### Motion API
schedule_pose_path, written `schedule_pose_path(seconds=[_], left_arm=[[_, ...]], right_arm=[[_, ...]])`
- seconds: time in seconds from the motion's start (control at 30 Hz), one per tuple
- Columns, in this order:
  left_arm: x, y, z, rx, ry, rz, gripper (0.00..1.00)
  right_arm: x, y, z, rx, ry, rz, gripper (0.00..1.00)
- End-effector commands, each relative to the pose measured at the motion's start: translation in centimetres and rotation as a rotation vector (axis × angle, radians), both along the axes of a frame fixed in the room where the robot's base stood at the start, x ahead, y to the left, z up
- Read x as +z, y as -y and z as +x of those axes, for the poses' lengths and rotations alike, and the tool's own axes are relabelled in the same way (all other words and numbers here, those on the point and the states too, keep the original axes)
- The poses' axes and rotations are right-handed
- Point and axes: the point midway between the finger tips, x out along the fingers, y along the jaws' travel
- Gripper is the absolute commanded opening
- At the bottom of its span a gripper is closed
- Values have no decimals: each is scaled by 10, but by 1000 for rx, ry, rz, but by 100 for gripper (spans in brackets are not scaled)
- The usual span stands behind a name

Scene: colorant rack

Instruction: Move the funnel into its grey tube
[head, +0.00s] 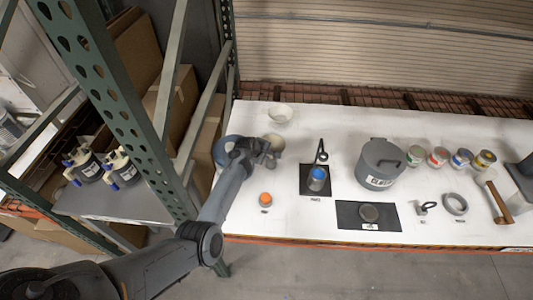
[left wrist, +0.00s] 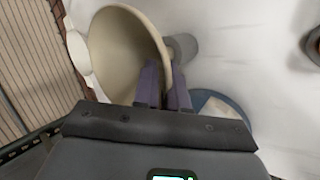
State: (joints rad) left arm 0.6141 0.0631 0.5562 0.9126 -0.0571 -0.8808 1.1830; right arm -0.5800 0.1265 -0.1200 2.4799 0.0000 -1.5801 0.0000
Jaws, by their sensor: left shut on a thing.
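The cream funnel (head: 275,142) is at the left part of the table in the head view, at the tip of my left gripper (head: 264,153). In the left wrist view the funnel (left wrist: 112,50) shows its wide mouth, tilted. The fingers of my left gripper (left wrist: 164,88) are shut on its rim. A short grey cylinder (left wrist: 184,47) shows just beyond the rim; I cannot tell whether it is the grey tube or the funnel's spout. My right gripper is not in view.
A blue-rimmed container (head: 224,150) is left of the gripper, and a pale bowl (head: 281,113) behind it. An orange-topped jar (head: 265,198) stands in front. A green rack post (head: 115,100) stands left.

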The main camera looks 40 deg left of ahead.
Motion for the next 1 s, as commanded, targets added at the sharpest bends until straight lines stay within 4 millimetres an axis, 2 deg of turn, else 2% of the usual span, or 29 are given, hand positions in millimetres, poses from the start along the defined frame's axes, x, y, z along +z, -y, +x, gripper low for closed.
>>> schedule_pose_path(seconds=[1.0], left_arm=[[-23, 0, 0, 0, 1, 0, 0]], right_arm=[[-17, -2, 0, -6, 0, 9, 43]])
